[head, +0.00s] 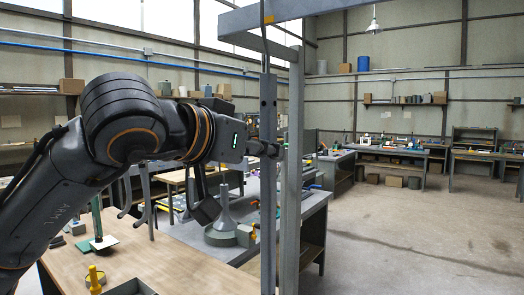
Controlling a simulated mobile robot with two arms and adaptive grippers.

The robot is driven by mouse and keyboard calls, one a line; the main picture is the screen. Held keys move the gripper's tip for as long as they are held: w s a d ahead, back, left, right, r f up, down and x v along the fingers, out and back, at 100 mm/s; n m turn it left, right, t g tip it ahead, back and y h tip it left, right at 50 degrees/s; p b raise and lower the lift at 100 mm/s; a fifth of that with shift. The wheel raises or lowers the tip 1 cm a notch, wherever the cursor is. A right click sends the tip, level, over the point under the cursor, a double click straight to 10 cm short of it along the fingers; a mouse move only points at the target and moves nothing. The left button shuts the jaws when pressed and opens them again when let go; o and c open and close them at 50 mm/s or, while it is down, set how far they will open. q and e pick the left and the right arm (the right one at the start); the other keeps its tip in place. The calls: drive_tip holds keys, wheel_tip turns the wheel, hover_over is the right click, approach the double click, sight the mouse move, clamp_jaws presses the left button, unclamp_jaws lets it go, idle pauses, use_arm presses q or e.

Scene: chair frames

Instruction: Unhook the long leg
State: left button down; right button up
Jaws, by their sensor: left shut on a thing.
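The long leg (267,98) is a narrow grey bar with a hole near its top. It stands upright in the head view, just left of a thicker grey post (292,190). A thin dark line runs from an orange-marked spot on the overhead beam (300,9) down to the leg's top; how it joins there is too small to tell. My left gripper (272,149) reaches in from the left and is shut on the long leg below its top. The fingers are partly hidden by the leg. My right gripper is not in view.
Other benches line the back. The floor (410,245) at right is clear.

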use_arm(q)
drive_tip(key=shift+r+p, duration=0.7)
drive_tip(key=shift+r, duration=0.45)
drive_tip(key=shift+s+a, duration=0.1)
idle(0.4)
drive_tip(key=shift+s+a, duration=0.2)
drive_tip(key=shift+s, duration=0.05)
drive_tip(key=shift+s+a+b, duration=0.55)
drive_tip(key=shift+s+a, duration=0.05)
drive_tip(key=shift+s, duration=0.25)
